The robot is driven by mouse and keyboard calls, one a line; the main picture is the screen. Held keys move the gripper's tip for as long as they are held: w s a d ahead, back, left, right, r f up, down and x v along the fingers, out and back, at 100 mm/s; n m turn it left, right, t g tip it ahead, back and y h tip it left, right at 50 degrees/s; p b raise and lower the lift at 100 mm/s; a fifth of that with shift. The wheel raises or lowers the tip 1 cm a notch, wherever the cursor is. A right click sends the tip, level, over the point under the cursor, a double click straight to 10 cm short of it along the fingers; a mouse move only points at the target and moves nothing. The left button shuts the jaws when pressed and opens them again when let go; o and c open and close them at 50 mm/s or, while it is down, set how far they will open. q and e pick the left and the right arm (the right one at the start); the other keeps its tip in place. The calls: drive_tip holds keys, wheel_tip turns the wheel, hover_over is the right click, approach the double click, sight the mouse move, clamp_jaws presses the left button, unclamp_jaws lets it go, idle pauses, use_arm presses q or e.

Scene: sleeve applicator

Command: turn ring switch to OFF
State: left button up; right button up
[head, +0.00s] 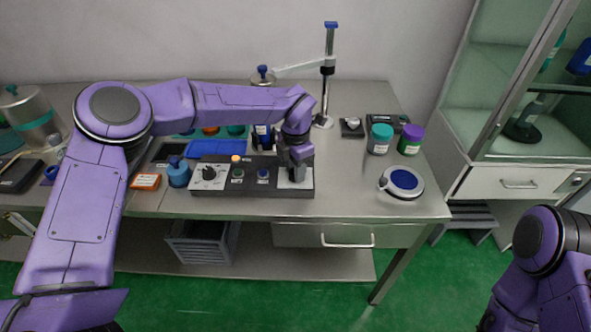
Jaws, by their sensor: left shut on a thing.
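A grey control panel (250,190) sits near the front edge of the metal table. It carries a black rotary knob (209,173) on a light plate at its left end, then an orange-topped part (235,160) and small green and blue buttons. My left gripper (297,174) reaches down onto the light plate at the panel's right end and is shut on the ring switch there. The fingers hide most of the switch, and its pointing and any label cannot be read. My right arm shows at the lower right, with its gripper out of view.
A blue bottle (178,173) and orange box (145,182) stand left of the panel. A round blue-topped device (402,182), teal jar (380,138) and purple-lidded jar (411,139) stand to the right. A post stand (328,75) is behind.

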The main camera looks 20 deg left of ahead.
use_arm(q)
drive_tip(key=n+b, duration=0.1)
drive_tip(key=n, duration=0.2)
drive_tip(key=shift+w+n, duration=0.1)
drive_tip(key=shift+n, duration=0.2)
drive_tip(key=shift+r+n+b, duration=0.1)
drive_tip(key=shift+n+b, duration=0.5)
drive_tip(key=shift+n, duration=1.1)
drive_tip(key=o, duration=1)
drive_tip(key=shift+o, duration=0.2)
wheel_tip(320, 180, up, 10)
drive_tip(key=shift+r+b, duration=0.25)
drive_tip(key=shift+b, duration=0.15)
